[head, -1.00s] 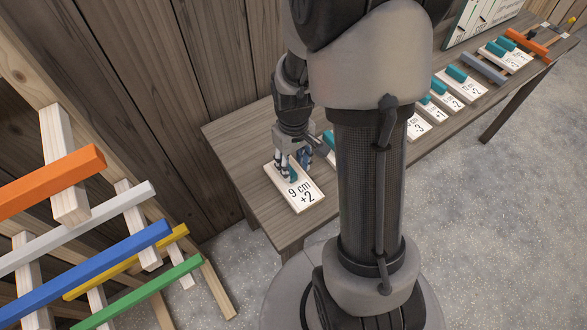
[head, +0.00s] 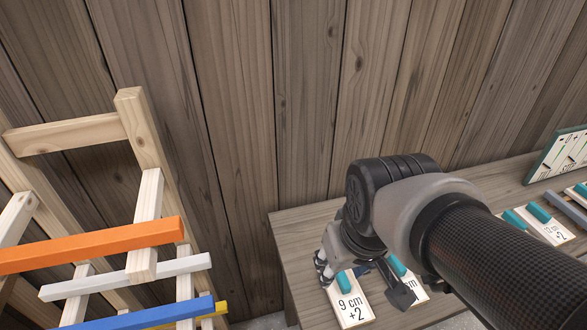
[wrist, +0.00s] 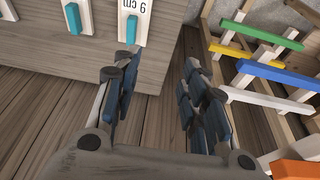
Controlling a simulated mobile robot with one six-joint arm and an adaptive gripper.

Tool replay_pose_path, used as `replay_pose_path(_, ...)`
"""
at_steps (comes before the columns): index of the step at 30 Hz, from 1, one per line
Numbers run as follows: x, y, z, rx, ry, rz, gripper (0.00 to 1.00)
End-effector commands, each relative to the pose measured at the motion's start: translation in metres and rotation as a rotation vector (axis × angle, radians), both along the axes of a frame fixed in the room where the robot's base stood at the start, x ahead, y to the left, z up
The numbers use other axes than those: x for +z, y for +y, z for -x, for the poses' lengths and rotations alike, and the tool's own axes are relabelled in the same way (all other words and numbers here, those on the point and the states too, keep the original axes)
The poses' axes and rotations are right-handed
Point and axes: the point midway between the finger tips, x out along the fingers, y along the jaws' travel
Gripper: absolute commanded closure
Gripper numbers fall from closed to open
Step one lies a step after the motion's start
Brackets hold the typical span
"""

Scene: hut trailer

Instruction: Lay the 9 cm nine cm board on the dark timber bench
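The 9 cm board (head: 352,309) is a white plate marked "9 cm +2" with a teal grip block. It lies on the wooden bench (head: 308,227), near its left end. It also shows at the top of the wrist view (wrist: 136,8), cut off by the edge. My gripper (head: 323,264) is beside the board's far left end in the head view, partly hidden by my arm. In the wrist view my gripper (wrist: 152,69) has its fingers wide apart, with nothing between them. The board is apart from the fingers there.
Another teal-gripped board (wrist: 73,17) lies beside it. More boards, such as one marked "+2" (head: 548,227), lie further right, near a chart board (head: 562,155). A wooden rack with orange (head: 90,246), white and blue bars stands left of the bench. A plank wall is behind.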

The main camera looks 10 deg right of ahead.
Motion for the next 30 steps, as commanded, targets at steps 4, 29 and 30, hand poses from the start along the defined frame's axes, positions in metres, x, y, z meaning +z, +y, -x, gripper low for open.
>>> replay_pose_path(4, 0.018, 0.015, 0.031, 0.0, -0.078, -0.014, 0.6)
replay_pose_path(29, 0.014, 0.022, 0.049, -0.005, -0.117, -0.027, 0.6)
replay_pose_path(30, 0.014, 0.022, 0.049, -0.005, -0.117, -0.027, 0.6)
